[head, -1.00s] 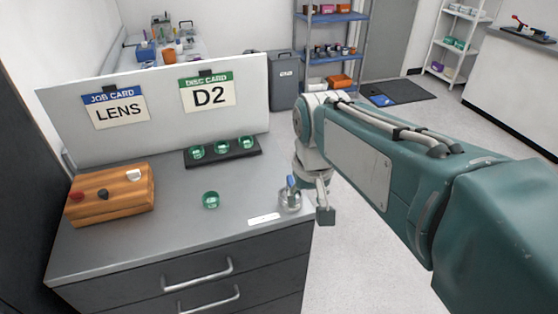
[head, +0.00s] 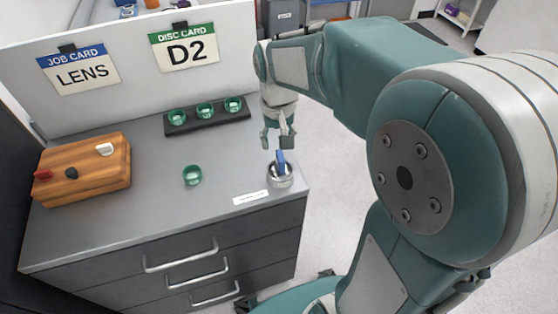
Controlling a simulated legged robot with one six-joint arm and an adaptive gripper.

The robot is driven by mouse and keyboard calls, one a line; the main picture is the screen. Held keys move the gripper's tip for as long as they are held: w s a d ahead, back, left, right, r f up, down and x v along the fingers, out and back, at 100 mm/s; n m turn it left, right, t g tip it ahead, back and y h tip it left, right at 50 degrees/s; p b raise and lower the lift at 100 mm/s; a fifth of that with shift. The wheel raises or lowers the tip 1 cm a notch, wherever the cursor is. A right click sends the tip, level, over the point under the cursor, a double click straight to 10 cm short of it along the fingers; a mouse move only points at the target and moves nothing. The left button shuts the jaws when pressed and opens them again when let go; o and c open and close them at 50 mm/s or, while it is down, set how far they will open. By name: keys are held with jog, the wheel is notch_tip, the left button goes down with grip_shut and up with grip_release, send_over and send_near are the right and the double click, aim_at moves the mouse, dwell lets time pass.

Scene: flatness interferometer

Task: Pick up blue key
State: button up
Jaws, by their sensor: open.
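The blue key (head: 281,158) stands upright in a small round metal cup (head: 280,178) near the right front corner of the bench top. Its lower part is hidden inside the cup. My gripper (head: 278,147) points down just above and behind the key in the head view. Its fingers are apart and nothing is between them. I cannot tell exactly how far the fingertips are from the key.
A wooden block (head: 85,172) with red, black and white pieces sits at the left. A black rack (head: 207,117) holds green rings, and one loose green ring (head: 192,176) lies mid-bench. A white label strip (head: 251,198) lies left of the cup. A board (head: 120,90) stands behind.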

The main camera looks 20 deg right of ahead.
aim_at(280, 155)
jog(key=f, duration=0.4)
jog(key=shift+s+d+f, duration=0.2)
jog(key=shift+s+f, duration=0.05)
jog(key=shift+f, duration=0.5)
grip_shut()
